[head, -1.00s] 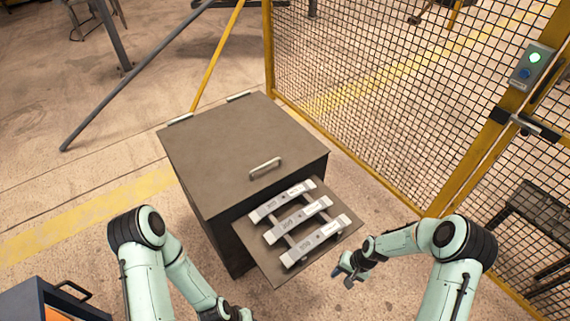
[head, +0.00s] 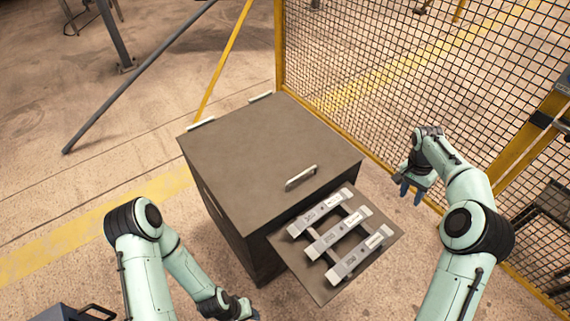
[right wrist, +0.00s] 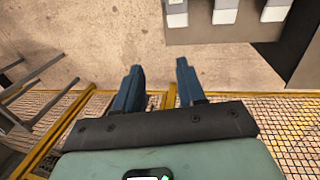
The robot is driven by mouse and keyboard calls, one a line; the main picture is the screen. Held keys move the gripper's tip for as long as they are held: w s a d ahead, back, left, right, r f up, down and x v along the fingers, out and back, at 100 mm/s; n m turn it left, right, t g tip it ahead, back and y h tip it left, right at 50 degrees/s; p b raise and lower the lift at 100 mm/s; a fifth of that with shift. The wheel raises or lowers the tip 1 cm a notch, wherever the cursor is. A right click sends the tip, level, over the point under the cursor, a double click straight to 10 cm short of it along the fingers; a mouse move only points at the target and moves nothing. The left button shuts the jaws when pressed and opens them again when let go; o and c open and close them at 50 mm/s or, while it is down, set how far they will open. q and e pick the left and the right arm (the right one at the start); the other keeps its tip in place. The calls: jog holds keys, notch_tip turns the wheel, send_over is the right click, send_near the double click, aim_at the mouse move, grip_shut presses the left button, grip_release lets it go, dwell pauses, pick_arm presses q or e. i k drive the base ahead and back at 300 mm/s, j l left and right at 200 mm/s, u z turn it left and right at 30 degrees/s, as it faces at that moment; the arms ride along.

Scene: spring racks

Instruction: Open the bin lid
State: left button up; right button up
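The bin (head: 232,222) is a dark box with a flat brown-grey lid (head: 255,145), which lies shut. The lid has a pale bar handle (head: 301,178) near its front right edge and two pale hinges on the far left side. My right gripper (head: 411,188) is raised to the right of the bin, apart from the lid and handle. In the right wrist view its two blue fingers (right wrist: 158,80) are spread with nothing between them. My left gripper (head: 248,312) is low in front of the bin at the bottom edge, and its fingers are too small to judge.
A shelf (head: 322,287) on the bin's front holds a rack of several pale labelled bars (head: 340,240). A yellow-framed mesh fence (head: 400,80) runs behind and right of the bin. A dark blue box (head: 62,312) is at bottom left. Floor left of the bin is clear.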

aim_at(259, 159)
jog(key=i+j, duration=0.15)
jog(key=j, duration=0.2)
jog(key=i+j, duration=0.1)
jog(key=j, duration=0.25)
jog(key=i+j, duration=0.15)
jog(key=j, duration=0.2)
jog(key=i+j, duration=0.1)
jog(key=j, duration=0.25)
jog(key=i+j, duration=0.15)
jog(key=j, duration=0.25)
